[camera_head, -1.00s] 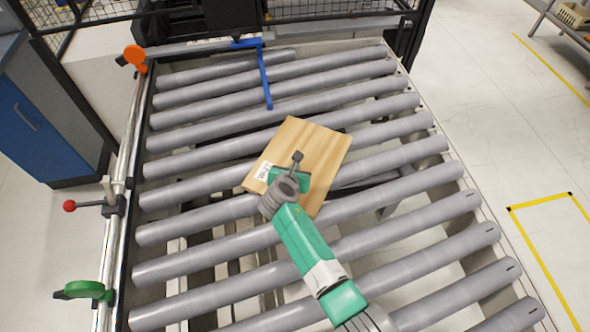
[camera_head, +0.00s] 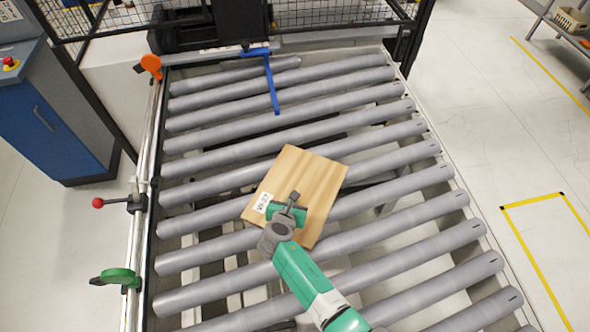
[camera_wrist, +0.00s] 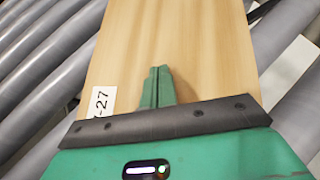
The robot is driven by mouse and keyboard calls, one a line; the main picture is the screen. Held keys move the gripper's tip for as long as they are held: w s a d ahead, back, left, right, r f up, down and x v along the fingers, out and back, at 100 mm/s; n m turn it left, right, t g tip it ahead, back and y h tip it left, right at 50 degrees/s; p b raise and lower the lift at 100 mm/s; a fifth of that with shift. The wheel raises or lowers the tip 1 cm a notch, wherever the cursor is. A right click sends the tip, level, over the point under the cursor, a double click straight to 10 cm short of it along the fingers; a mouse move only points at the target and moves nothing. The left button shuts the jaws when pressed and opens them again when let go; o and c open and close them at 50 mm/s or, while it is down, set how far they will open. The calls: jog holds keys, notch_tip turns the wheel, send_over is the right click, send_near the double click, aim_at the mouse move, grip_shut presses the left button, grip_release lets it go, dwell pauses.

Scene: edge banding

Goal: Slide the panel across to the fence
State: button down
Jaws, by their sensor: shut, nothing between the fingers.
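The panel (camera_head: 310,182) is a light wood board with a white label. It lies tilted at an angle across the middle rollers. My gripper (camera_head: 292,200) is over the panel's near left part, next to the label. In the wrist view the panel (camera_wrist: 195,45) fills the middle and my shut, empty fingers (camera_wrist: 156,75) point along it; I cannot tell whether they touch it. The label shows "-27" there. The fence (camera_head: 142,215) is a metal rail along the left side of the rollers, apart from the panel.
Grey rollers (camera_head: 215,185) are bare between panel and fence. A blue bar (camera_head: 272,85) stands at the far end. The rail carries an orange knob (camera_head: 151,66), a red-tipped lever (camera_head: 98,203) and a green handle (camera_head: 118,277). A blue cabinet (camera_head: 50,125) stands at left.

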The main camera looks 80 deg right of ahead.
jog(key=shift+s+a+f, duration=0.1)
jog(key=shift+a+f, duration=0.25)
jog(key=shift+f, duration=0.2)
jog(key=shift+r+p, duration=0.65)
jog(key=shift+p, duration=0.15)
jog(key=shift+a+r, duration=0.2)
jog(key=shift+f, duration=0.1)
jog(key=shift+r+p, duration=0.35)
jog(key=shift+p, duration=0.3)
jog(key=a, duration=1.2)
jog(key=shift+s, duration=0.15)
